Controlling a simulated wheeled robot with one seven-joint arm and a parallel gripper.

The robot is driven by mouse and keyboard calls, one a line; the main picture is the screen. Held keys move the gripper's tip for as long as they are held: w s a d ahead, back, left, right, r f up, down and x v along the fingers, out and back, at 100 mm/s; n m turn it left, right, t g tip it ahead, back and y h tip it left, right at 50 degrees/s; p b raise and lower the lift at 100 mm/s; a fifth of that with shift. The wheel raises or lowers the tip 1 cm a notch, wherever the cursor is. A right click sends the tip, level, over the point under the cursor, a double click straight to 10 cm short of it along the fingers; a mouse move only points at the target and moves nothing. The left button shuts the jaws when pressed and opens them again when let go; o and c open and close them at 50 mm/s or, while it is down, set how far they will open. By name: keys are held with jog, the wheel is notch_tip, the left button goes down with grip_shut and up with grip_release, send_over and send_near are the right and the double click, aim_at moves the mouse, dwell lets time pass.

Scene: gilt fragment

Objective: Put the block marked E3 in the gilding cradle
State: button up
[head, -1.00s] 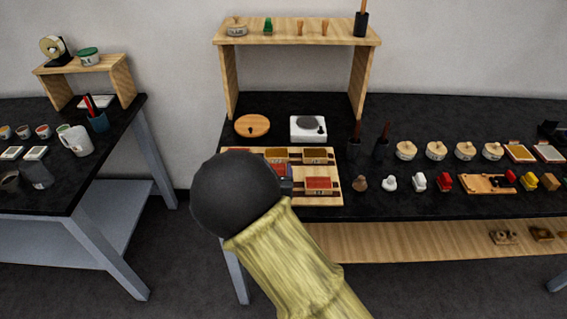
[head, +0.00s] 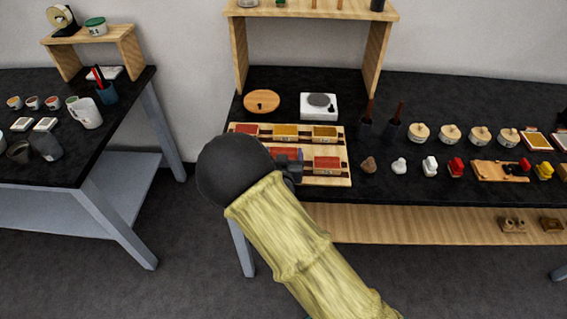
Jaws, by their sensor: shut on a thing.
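My gripper (head: 292,168) shows as a dark shape beyond my arm's black ball joint, at the wooden block tray on the left part of the long table. It is shut on a block with a red top and a blue side (head: 286,153), partly hidden by my arm. On the tray (head: 340,180) also sit a red block (head: 247,130) and two yellowish blocks (head: 285,132) in the back row, and a red block (head: 326,163) at the front right. Block marks are too small to read. I cannot tell which thing is the gilding cradle.
A wooden disc (head: 262,101) and a white scale (head: 319,107) stand behind the tray. Dark holders with brushes (head: 366,127), several lidded pots (head: 419,132) and a wooden board (head: 490,171) stand to the right. A riser shelf (head: 241,60) rises at the back.

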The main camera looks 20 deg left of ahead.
jog(key=shift+a+f, duration=0.15)
jog(key=shift+f, duration=0.4)
jog(key=shift+w+f, duration=0.1)
jog(key=shift+f, duration=2)
jog(key=shift+f, duration=0.1)
jog(key=o, duration=1)
